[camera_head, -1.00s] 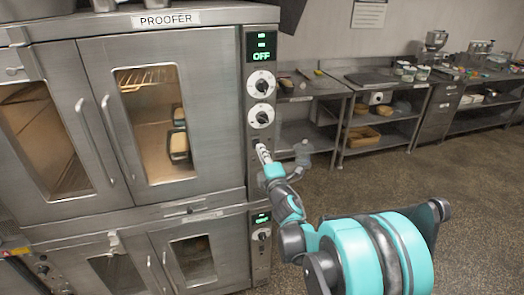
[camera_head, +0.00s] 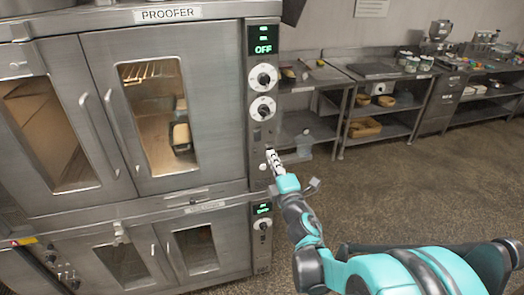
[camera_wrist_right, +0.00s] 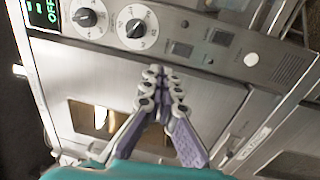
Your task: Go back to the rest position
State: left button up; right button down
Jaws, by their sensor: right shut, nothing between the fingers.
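My right gripper (camera_head: 272,160) is shut and empty in front of the proofer's control panel, below its two dials. In the right wrist view its fingertips (camera_wrist_right: 163,72) meet in front of the proofer, below the panel in that picture; I cannot tell whether they touch anything. The proofer (camera_head: 215,150) is a steel cabinet with closed glass doors, and its upper display (camera_head: 262,40) reads OFF. The panel with dials and switches also shows in the right wrist view (camera_wrist_right: 222,40). My left gripper is not in view.
Loaf pans (camera_head: 181,138) stand behind the proofer's right upper door. Steel work tables (camera_head: 350,75) with shelves, bins and jars line the back wall. The speckled floor (camera_head: 400,185) on the right is clear. A lower oven unit (camera_head: 195,250) sits beneath the proofer.

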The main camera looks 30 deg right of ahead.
jog(key=shift+m, duration=0.3)
jog(key=s+a+f+m+g+y+b, duration=0.3)
jog(key=s+a+f+m+g+y, duration=0.1)
jog(key=s+a+f+m+g, duration=0.8)
jog(key=s+a+f+m, duration=0.2)
jog(key=s+a+f, duration=0.2)
jog(key=s+a, duration=0.2)
jog(key=shift+s+a+f+m, duration=0.15)
jog(key=shift+s+f+m, duration=0.15)
jog(key=shift+s+m, duration=0.15)
